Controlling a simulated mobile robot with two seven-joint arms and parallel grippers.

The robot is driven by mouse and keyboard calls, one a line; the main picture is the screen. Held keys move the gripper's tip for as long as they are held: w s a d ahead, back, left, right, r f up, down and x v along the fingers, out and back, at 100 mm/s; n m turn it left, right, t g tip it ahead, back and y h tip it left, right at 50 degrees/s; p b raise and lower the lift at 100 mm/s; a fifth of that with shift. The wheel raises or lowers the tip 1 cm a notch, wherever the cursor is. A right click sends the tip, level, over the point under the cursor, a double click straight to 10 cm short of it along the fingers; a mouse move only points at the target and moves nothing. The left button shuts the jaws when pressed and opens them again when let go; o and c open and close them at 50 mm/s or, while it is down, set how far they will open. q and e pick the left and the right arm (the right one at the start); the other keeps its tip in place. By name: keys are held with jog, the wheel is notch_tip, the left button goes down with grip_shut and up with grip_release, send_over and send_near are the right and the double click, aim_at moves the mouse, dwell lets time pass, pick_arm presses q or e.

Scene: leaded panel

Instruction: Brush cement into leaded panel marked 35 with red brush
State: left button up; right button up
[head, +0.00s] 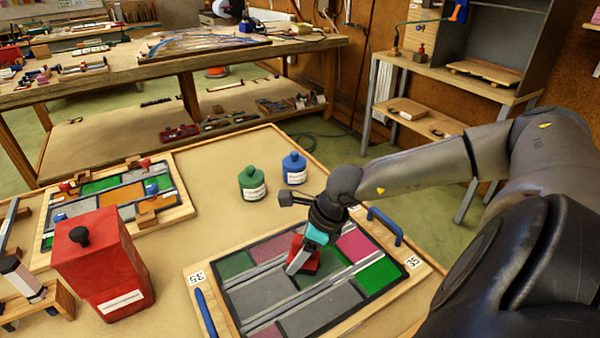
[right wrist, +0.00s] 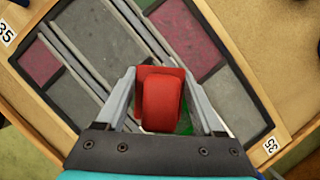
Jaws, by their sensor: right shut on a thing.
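The leaded panel marked 35 (head: 317,312) lies flat in a wooden frame with blue handles at the front right of the table. Its panes are pink, green and grey, split by pale lead strips. Several panes look dull or greyish; one at the right is bright green. My right gripper (head: 301,259) is over the panel's middle, shut on the red brush (right wrist: 162,100), which also shows in the head view (head: 309,264). The brush is low over the panel; its underside is hidden, so contact cannot be told. The "35" label (head: 196,278) shows on the frame. My left gripper is not in view.
A red canister (head: 103,265) stands left of the panel. Green (head: 252,184) and blue (head: 294,168) jars stand behind it. Another framed panel (head: 172,215) lies at the left, beside a wooden stand (head: 40,302). Bare tabletop (head: 215,232) lies between the panels.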

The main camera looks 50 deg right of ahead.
aim_at(279, 242)
jog(key=shift+w+d+b, duration=0.2)
jog(key=shift+w+b, duration=0.25)
jog(key=shift+w, duration=0.25)
jog(key=shift+w+d+b, duration=0.2)
jog(key=shift+w+b, duration=0.2)
jog(key=shift+w, duration=0.3)
jog(key=shift+w+d+f+b, duration=0.1)
jog(key=shift+w+d+b, duration=0.1)
jog(key=shift+w+b, duration=0.5)
jog(key=shift+w+d, duration=0.2)
jog(key=shift+w, duration=0.6)
